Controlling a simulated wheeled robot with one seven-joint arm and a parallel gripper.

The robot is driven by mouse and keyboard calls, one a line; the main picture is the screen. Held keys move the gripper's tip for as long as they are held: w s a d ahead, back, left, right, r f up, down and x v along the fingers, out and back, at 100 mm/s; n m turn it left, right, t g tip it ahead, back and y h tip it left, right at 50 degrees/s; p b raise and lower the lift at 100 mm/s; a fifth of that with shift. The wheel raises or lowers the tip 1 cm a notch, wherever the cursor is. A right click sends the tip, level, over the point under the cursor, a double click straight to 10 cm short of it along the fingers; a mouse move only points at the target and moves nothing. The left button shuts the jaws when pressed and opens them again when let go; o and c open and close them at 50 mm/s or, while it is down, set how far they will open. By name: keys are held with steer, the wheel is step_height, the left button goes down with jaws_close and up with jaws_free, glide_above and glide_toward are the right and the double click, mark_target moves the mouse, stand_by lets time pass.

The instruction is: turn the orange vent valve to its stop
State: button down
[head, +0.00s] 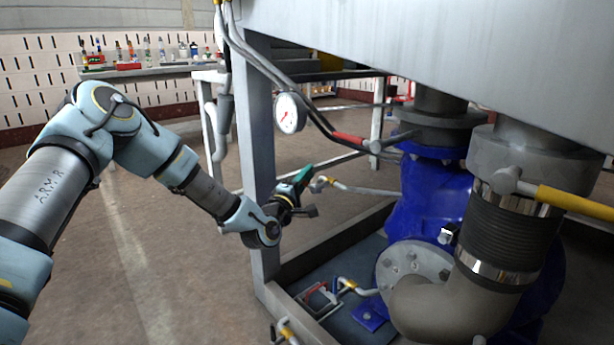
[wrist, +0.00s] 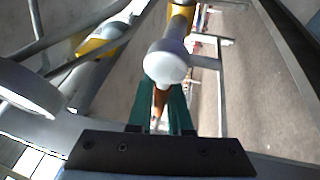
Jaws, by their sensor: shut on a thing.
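My gripper (head: 304,175) is at the end of the arm, beside the frame's upright post in the head view. Its green fingers (wrist: 161,110) are closed around an orange-brown lever (wrist: 159,101) in the wrist view. The lever runs under a rounded grey valve hub (wrist: 167,62), with a yellow-orange section (wrist: 181,16) beyond it. In the head view the valve (head: 320,184) shows just right of the fingertips as a small grey hub with a yellow-orange band on a thin pipe. The fingers and hub hide much of the lever, so its turn angle cannot be judged.
The grey post (head: 259,150) stands close to my gripper. A pressure gauge (head: 290,113), a red-handled valve (head: 350,138), a yellow-handled valve (head: 575,203) and a blue pump (head: 430,200) are around it. Another small pipe valve (head: 349,284) sits low down. The floor at left is open.

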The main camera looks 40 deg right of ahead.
steer(key=shift+m, duration=0.3)
stand_by(0.5)
steer(key=s+r+m+g+h+b, duration=0.1)
steer(key=m+g, duration=0.5)
steer(key=m, duration=0.6)
steer(key=s+r+m+g+h+b, duration=0.1)
steer(key=s+r+m+g+b, duration=0.3)
steer(key=m, duration=0.8)
steer(key=shift+s+a+m+g+h+b, duration=0.3)
steer(key=shift+s+g+b, duration=0.5)
steer(key=shift+g, duration=0.6)
steer(key=c, duration=0.8)
jaws_free()
steer(key=shift+r, duration=0.1)
steer(key=shift+c, duration=0.2)
steer(key=p+v, duration=0.3)
steer(key=v, duration=0.7)
steer(key=shift+a+f, duration=0.2)
steer(key=shift+a, duration=0.1)
